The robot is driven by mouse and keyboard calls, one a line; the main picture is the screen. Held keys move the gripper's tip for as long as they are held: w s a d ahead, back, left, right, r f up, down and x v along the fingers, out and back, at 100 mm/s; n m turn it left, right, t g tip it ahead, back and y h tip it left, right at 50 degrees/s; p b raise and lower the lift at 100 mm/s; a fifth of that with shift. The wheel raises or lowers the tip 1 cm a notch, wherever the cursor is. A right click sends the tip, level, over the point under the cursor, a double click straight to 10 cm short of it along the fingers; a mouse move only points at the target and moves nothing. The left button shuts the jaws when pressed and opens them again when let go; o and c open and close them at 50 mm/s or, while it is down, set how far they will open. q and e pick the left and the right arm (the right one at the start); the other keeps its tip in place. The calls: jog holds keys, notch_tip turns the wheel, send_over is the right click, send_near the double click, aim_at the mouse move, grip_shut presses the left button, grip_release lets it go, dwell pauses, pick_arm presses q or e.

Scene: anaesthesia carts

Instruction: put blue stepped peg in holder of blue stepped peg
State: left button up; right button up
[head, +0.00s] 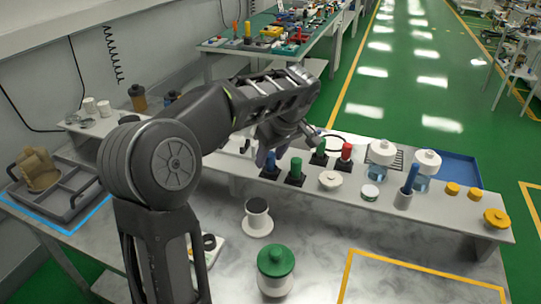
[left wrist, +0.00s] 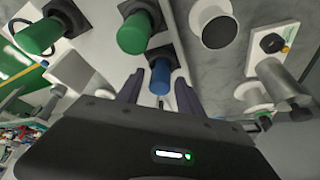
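In the head view my left gripper (head: 266,152) reaches down over the raised shelf beside a blue peg (head: 271,161) in a square black holder (head: 269,173). That peg sits at a black base (left wrist: 163,55). My right gripper is not in view.
A green peg (head: 320,147) and a red peg (head: 346,151) stand close by.

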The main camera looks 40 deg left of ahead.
pick_arm(q)
jog(key=shift+o, duration=0.2)
jog(key=shift+r, duration=0.15)
jog(key=shift+r, duration=0.15)
jog(key=v, duration=0.6)
jog(key=p, duration=0.6)
send_near(271, 154)
jog(key=r, duration=0.2)
jog(key=shift+s+d+f, duration=0.15)
jog(key=shift+d, duration=0.25)
